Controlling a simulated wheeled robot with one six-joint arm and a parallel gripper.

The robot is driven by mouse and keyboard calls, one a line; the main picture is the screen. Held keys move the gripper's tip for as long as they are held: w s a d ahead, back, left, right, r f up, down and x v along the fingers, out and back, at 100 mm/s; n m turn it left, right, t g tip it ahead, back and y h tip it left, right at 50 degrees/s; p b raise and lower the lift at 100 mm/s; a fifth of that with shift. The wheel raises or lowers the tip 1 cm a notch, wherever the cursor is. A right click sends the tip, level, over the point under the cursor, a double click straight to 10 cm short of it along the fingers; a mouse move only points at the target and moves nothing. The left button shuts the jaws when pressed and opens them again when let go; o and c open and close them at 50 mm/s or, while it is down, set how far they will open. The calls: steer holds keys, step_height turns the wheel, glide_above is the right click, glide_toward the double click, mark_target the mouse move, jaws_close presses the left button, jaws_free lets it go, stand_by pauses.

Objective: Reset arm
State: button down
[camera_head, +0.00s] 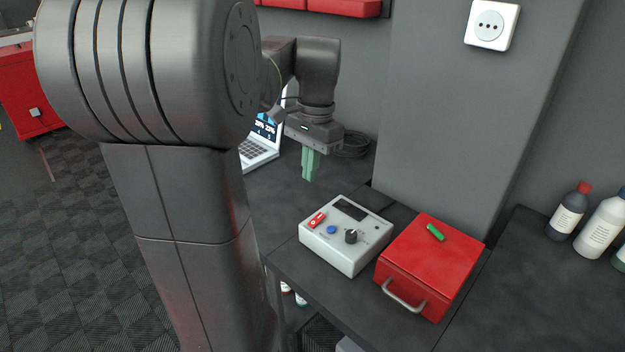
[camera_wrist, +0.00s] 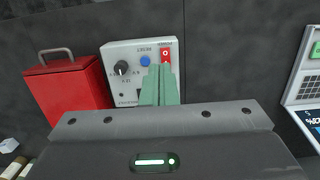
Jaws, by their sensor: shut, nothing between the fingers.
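My gripper (camera_head: 311,163) has green fingers pointing down, held together and empty. It hangs above the dark bench, to the left of and behind the white control box (camera_head: 338,262) in the head view, and appears apart from it. The box has a red switch (camera_head: 317,220), a blue button (camera_head: 331,230), a black knob (camera_head: 351,236) and a dark display. In the wrist view my gripper (camera_wrist: 160,84) covers part of the control box (camera_wrist: 112,54), near the blue button (camera_wrist: 145,60) and the red switch (camera_wrist: 165,54). My arm hides part of the bench.
A red box (camera_head: 428,262) with a metal handle stands right of the control box, with a small green object (camera_head: 435,232) on its lid. A laptop (camera_head: 259,146) and a coiled black cable (camera_head: 352,145) are further back. Bottles (camera_head: 568,212) stand at right.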

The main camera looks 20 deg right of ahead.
steer(key=shift+r, duration=0.2)
glide_above(317, 222)
steer(key=f, duration=0.9)
steer(key=shift+s+a+f, duration=0.1)
steer(key=shift+s+a, duration=0.05)
steer(key=shift+a, duration=0.1)
steer(key=shift+d+f+b, duration=0.1)
steer(key=shift+f+b, duration=0.15)
steer(key=shift+b, duration=0.3)
steer(key=shift+d+f+y+b, duration=0.15)
steer(key=shift+y+b, duration=0.15)
steer(key=shift+b, duration=0.6)
steer(key=shift+w+b, duration=0.2)
steer(key=shift+b, duration=0.2)
step_height(317, 222, up, 7)
steer(key=d, duration=0.1)
steer(key=shift+w+f, duration=0.15)
steer(key=shift+w, duration=0.05)
steer(key=shift+d, duration=0.1)
steer(key=shift+f, duration=0.15)
